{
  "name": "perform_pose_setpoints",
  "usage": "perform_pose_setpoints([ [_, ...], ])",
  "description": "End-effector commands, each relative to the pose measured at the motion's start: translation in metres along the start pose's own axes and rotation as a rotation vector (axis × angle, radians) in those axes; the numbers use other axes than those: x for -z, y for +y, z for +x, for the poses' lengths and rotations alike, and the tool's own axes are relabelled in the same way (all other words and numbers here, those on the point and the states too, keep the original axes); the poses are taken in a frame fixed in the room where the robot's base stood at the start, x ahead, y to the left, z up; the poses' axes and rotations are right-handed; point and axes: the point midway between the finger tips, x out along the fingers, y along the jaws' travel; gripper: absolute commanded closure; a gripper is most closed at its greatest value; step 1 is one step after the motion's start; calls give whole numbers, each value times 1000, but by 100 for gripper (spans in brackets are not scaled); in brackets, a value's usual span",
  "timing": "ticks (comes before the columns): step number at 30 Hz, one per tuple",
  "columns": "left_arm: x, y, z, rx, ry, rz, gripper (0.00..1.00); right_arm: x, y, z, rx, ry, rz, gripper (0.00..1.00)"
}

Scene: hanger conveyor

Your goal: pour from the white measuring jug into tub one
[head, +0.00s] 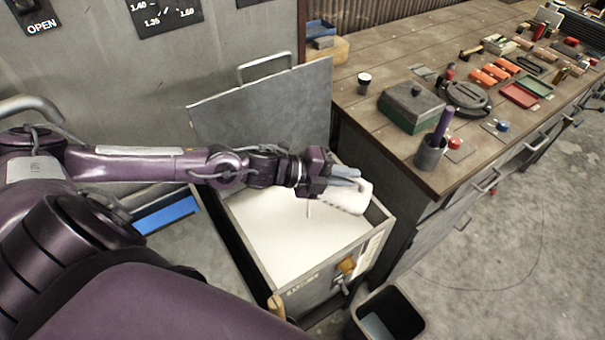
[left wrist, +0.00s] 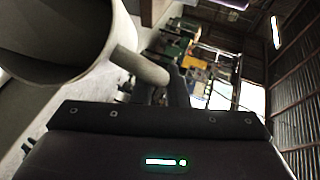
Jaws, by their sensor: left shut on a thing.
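My left gripper (head: 345,177) is shut on the white measuring jug (head: 350,196) and holds it above the open grey tub (head: 384,226). The jug looks tipped, and my gripper partly covers it. In the left wrist view the jug (left wrist: 55,40) fills the upper left, with its handle (left wrist: 140,66) at the fingers. The tub has white contents and a raised lid (head: 275,108). Its front label is too small to read, so I cannot tell whether it is tub one. A thin pale line hangs below my gripper; I cannot tell what it is. My right gripper is out of view.
A wooden workbench (head: 375,145) stands at the right with a green box (head: 411,106), a pen cup (head: 430,152) and several tools. A dark bin (head: 386,315) stands in front of the tub. A blue item (head: 166,214) lies left of the tub. The floor at the right is clear.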

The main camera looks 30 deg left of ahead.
Motion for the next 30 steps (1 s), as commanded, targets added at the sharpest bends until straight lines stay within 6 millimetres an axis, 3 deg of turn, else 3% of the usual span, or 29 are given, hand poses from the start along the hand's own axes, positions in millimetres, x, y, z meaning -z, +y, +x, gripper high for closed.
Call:
perform_pose_setpoints([
  [30,-6,7,-9,96,26,-38,100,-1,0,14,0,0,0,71],
])
